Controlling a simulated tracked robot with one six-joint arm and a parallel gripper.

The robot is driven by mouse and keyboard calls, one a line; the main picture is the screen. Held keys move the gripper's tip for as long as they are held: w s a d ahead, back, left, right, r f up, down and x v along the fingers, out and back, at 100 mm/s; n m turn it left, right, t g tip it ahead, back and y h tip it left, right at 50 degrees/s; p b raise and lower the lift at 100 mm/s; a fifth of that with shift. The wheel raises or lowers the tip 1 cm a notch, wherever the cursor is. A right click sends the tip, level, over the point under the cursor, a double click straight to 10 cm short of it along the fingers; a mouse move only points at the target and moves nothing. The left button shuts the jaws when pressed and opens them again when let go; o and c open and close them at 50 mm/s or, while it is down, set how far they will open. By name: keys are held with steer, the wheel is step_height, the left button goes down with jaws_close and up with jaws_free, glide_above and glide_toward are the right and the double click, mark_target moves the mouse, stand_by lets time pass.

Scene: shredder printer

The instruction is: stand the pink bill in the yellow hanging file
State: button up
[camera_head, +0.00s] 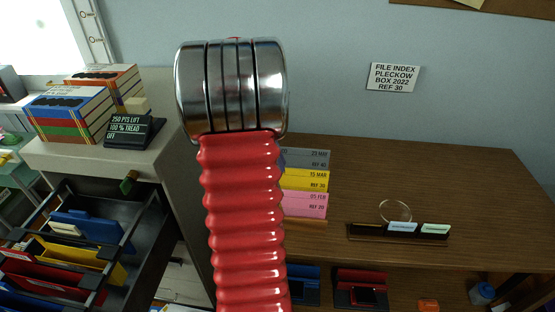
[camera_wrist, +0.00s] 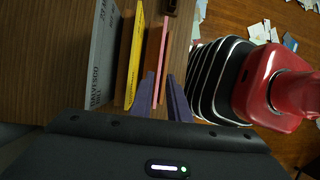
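The pink bill (camera_head: 305,205) stands in front of a yellow and a grey bill on the brown desk, partly hidden by my red arm. In the wrist view the pink bill (camera_wrist: 163,48) shows as a thin upright edge. My gripper (camera_wrist: 160,80) has its two purple fingers apart, one on each side of the pink bill's near end, with a gap between them. In the head view my arm hides the gripper. The yellow hanging file (camera_head: 113,274) hangs in the open drawer at the left, between a blue file and a red file.
The yellow bill (camera_wrist: 134,55) and grey bill (camera_wrist: 103,55) stand close left of the pink one. The drawer (camera_head: 150,235) is pulled out from the grey cabinet (camera_head: 70,160), which bears books and a small black sign.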

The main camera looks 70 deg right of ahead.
mark_target(294, 191)
steer(key=shift+f, duration=0.1)
steer(key=x, duration=1.3)
steer(key=shift+s+f, duration=0.1)
steer(key=shift+f, duration=0.2)
steer(key=shift+c, duration=0.2)
jaws_close()
steer(key=shift+r, duration=1.1)
